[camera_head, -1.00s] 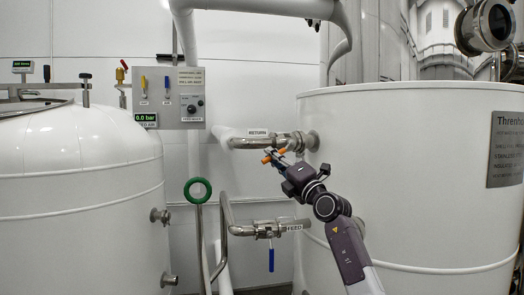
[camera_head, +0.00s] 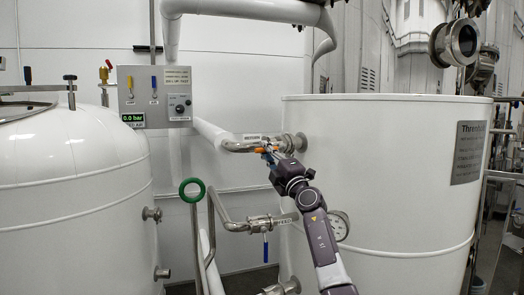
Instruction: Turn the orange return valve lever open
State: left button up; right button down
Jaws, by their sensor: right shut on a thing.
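The orange return valve lever (camera_head: 260,150) is on the steel return pipe (camera_head: 240,146) at the side of the right tank, just below the RETURN label. Only small orange parts of it show. My right gripper (camera_head: 268,154) reaches up from the lower right and is shut on the lever. The gripper hides most of the lever, so its exact angle is hard to tell. My left gripper is not in view.
The feed valve's blue lever (camera_head: 265,248) hangs down below. A green handwheel (camera_head: 192,190) stands to the left. White tanks stand on the left (camera_head: 70,190) and right (camera_head: 390,180). A control box (camera_head: 155,95) reads 0.0 bar.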

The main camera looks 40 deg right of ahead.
jog(key=shift+r, duration=0.15)
jog(key=c, duration=2.4)
grip_release()
jog(key=o, duration=0.4)
jog(key=shift+o, duration=0.2)
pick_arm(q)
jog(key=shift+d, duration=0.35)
pick_arm(e)
jog(key=v, duration=1.2)
